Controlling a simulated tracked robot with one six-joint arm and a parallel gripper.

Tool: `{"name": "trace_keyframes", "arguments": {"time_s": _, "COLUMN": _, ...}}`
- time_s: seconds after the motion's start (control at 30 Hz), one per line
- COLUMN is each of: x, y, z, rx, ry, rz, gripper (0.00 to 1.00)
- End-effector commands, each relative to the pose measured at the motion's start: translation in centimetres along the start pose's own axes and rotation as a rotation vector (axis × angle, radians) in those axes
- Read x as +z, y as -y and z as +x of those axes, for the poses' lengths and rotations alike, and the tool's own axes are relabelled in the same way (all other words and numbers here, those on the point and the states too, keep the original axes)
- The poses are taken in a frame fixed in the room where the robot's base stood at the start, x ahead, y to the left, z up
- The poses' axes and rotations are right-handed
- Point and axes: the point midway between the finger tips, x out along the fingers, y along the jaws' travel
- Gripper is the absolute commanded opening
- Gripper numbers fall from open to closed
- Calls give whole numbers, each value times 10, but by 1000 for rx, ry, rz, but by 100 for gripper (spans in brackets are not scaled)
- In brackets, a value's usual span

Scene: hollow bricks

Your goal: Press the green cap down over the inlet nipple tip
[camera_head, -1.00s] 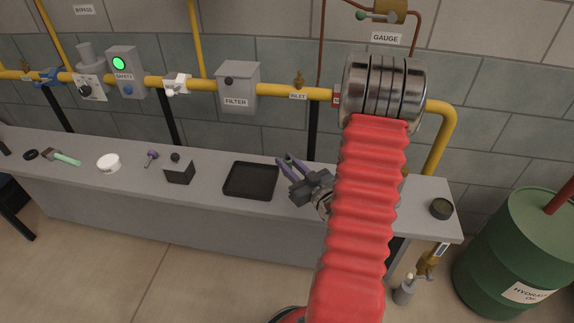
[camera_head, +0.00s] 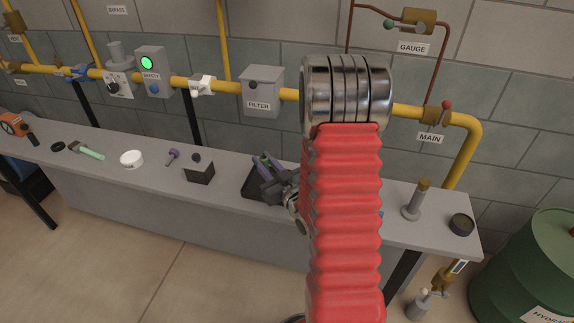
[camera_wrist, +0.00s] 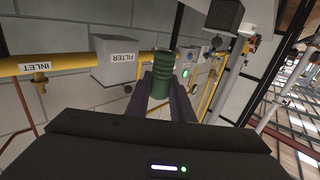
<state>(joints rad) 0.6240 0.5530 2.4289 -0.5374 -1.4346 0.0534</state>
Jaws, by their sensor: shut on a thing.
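The green cap (camera_wrist: 162,68) is a ribbed cylinder. In the wrist view it stands between the two dark finger pads of my gripper (camera_wrist: 160,92), which is shut on it. The brass inlet nipple (camera_wrist: 39,84) shows at the far left of the wrist view, on the yellow pipe by the INLET label (camera_wrist: 28,66), apart from the cap. In the head view my red arm hides the inlet.
The grey filter box (camera_head: 262,92) hangs on the yellow pipe (camera_head: 225,87). A green drum (camera_head: 530,270) stands at right.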

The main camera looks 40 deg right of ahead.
Motion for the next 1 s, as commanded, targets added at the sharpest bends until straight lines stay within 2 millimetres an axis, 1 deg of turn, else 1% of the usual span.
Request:
{"name": "trace_keyframes", "arguments": {"time_s": 0.03, "x": -3, "y": 15, "z": 7, "rx": -11, "ry": -2, "rz": -2, "gripper": 0}}
{"name": "trace_keyframes", "arguments": {"time_s": 0.3, "x": -14, "y": 79, "z": 32, "rx": -37, "ry": -5, "rz": -1, "gripper": 0}}
{"name": "trace_keyframes", "arguments": {"time_s": 0.37, "x": -17, "y": 94, "z": 36, "rx": -42, "ry": -6, "rz": 0, "gripper": 0}}
{"name": "trace_keyframes", "arguments": {"time_s": 0.5, "x": -23, "y": 129, "z": 43, "rx": -57, "ry": -5, "rz": 3, "gripper": 0}}
{"name": "trace_keyframes", "arguments": {"time_s": 0.7, "x": -31, "y": 180, "z": 48, "rx": -77, "ry": -6, "rz": 14, "gripper": 0}}
{"name": "trace_keyframes", "arguments": {"time_s": 0.8, "x": -34, "y": 203, "z": 48, "rx": -85, "ry": -3, "rz": 20, "gripper": 0}}
{"name": "trace_keyframes", "arguments": {"time_s": 0.9, "x": -36, "y": 219, "z": 47, "rx": -91, "ry": -2, "rz": 24, "gripper": 0}}
{"name": "trace_keyframes", "arguments": {"time_s": 1.0, "x": -38, "y": 228, "z": 46, "rx": -93, "ry": -1, "rz": 27, "gripper": 0}}
